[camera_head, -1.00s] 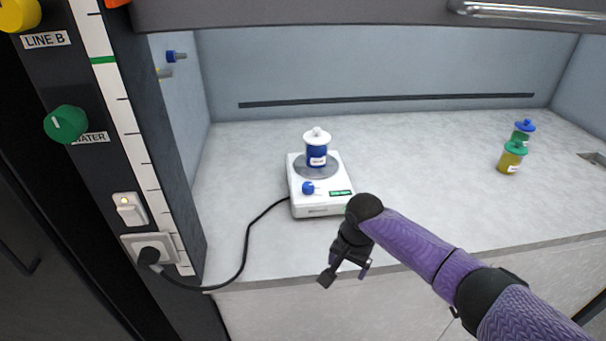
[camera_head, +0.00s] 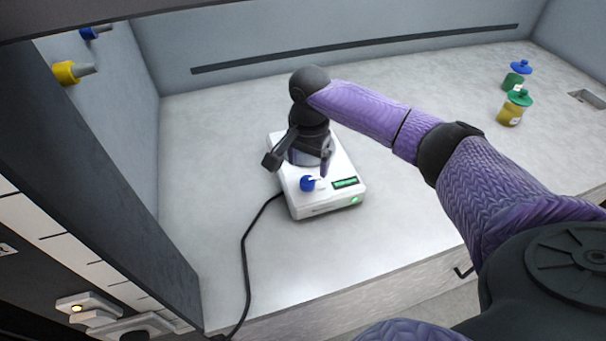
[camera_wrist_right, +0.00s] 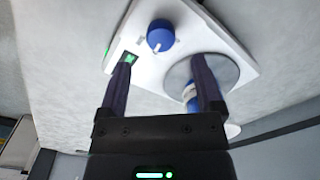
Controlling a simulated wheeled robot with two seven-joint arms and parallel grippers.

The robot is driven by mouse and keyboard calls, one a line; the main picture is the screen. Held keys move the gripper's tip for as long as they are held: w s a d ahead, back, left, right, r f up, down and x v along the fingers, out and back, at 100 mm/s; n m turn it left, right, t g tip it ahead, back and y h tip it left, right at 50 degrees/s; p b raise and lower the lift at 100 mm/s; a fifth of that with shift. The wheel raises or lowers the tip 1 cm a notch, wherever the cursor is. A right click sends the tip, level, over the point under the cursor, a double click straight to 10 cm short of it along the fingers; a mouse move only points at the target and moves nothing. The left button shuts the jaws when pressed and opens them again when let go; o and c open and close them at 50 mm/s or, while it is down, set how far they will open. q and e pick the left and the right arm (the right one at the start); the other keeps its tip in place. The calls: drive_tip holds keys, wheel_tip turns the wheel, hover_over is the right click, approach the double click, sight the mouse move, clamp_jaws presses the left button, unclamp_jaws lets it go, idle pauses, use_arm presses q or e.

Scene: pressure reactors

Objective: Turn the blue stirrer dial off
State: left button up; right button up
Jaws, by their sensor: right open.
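The blue stirrer dial (camera_head: 307,183) is on the front of the white stirrer (camera_head: 325,205), left of its lit green display (camera_head: 345,183). My right gripper (camera_head: 299,163) is above the stirrer, open and empty, with its fingers spread just behind the dial. In the right wrist view the dial (camera_wrist_right: 160,36) appears beyond the fingertips, centred between the two fingers (camera_wrist_right: 161,62), and I see no contact. A blue jar (camera_wrist_right: 189,92) on the round plate is partly hidden by one finger. In the head view my gripper mostly hides it. My left gripper is not in view.
A black cable (camera_head: 245,260) runs from the stirrer over the bench's front edge. Green and yellow jars (camera_head: 510,108) stand at the far right. Blue and yellow wall knobs (camera_head: 66,72) are at upper left. The bench right of the stirrer is clear.

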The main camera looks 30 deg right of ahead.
sight(308, 180)
wheel_tip(308, 180, down, 5)
drive_tip(key=shift+f+b, duration=0.2)
drive_tip(key=shift+b, duration=0.5)
drive_tip(key=shift+f, duration=0.15)
drive_tip(key=shift+c, duration=0.3)
